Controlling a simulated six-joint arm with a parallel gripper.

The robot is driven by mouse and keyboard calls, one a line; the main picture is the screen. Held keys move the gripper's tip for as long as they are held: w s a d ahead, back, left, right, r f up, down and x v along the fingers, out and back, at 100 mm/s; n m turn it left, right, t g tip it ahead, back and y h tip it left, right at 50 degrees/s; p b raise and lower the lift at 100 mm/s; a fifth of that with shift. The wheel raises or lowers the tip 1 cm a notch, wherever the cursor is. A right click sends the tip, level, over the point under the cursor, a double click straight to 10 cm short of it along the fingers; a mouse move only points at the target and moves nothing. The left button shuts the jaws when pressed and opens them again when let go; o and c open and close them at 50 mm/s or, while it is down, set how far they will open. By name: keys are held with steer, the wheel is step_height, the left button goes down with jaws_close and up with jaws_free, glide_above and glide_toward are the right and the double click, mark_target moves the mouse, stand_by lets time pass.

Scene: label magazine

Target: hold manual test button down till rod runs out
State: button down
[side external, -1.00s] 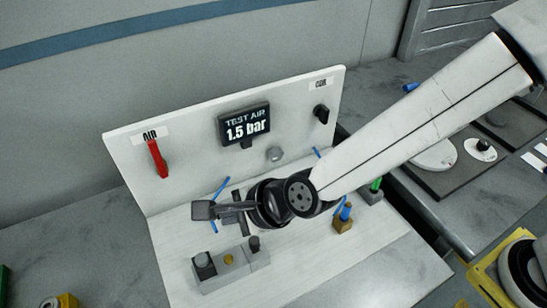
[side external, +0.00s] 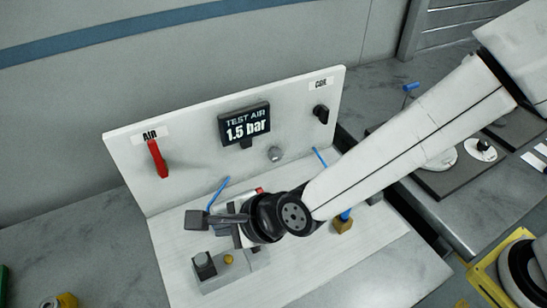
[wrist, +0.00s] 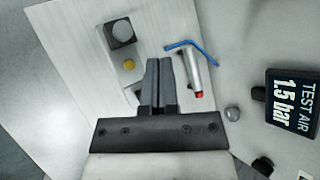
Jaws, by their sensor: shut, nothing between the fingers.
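A grey valve block (side external: 238,273) lies on the white base plate. It carries a small round yellow button (side external: 229,259) and a dark square part with a grey cap (side external: 204,262) at its left end. In the wrist view the yellow button (wrist: 129,64) is beside the fingertips, uncovered. My gripper (wrist: 159,62) is shut and empty, its fingers over the block's other end, which they hide. I cannot tell whether they touch it. A silver cylinder with a red end (wrist: 194,80) and blue tube (wrist: 192,46) lies just right of the fingers; no extended rod can be made out.
The upright white panel behind carries a red AIR lever (side external: 157,158), a display (side external: 245,123) reading "TEST AIR 1.5 bar" and a black knob (side external: 321,113). A brass fitting with blue tube (side external: 344,224) stands right of my wrist. The plate's front is clear.

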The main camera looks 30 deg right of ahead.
mark_target(232, 258)
steer(key=shift+f, duration=3.7)
steer(key=shift+f, duration=0.95)
stand_by(0.5)
steer(key=shift+r, duration=1)
steer(key=shift+r, duration=2.45)
